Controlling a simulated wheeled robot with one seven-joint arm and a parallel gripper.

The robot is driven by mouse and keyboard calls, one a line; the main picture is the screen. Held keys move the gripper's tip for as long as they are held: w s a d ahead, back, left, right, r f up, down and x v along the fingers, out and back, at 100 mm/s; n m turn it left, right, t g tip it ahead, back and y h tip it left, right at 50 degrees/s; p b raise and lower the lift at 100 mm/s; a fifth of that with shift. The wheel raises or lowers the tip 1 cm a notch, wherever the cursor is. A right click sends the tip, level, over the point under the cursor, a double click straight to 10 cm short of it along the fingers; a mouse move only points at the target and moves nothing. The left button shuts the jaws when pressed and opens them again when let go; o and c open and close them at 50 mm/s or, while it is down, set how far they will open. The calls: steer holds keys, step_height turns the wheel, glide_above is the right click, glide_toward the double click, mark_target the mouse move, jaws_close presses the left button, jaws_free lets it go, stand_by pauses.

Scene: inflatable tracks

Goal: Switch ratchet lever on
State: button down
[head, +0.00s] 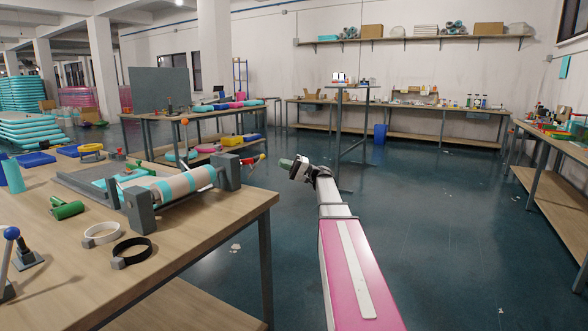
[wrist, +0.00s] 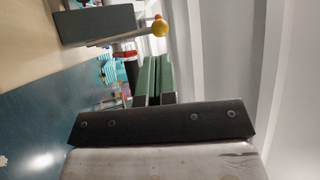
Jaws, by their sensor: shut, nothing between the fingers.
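A roller (head: 175,187) wrapped in beige and teal lies between two grey end blocks on the wooden table at left. A thin grey lever with an orange ball knob (head: 185,122) stands upright by the roller. I cannot tell for sure which one is the ratchet lever. My gripper (head: 286,163) is shut and empty, right of the table edge and apart from the handle. In the wrist view, an orange-yellow ball knob (wrist: 160,28) on a rod shows beyond my green fingers (wrist: 153,62).
The left table (head: 185,262) also holds a black ring (head: 132,252), a white ring (head: 101,235), a green roller tool (head: 66,208) and a blue-knobbed lever (head: 11,234). A tall stand (head: 352,135) is behind my gripper.

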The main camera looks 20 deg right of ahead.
steer(key=x, duration=0.5)
steer(key=shift+a+r, duration=0.1)
steer(key=shift+a, duration=0.2)
steer(key=shift+w, duration=0.1)
steer(key=w+a+r+m+h, duration=0.4)
steer(key=h, duration=0.1)
steer(key=shift+w+a+r+h, duration=0.2)
steer(key=shift+w+a+h, duration=0.05)
steer(key=shift+a+h, duration=0.05)
stand_by(0.4)
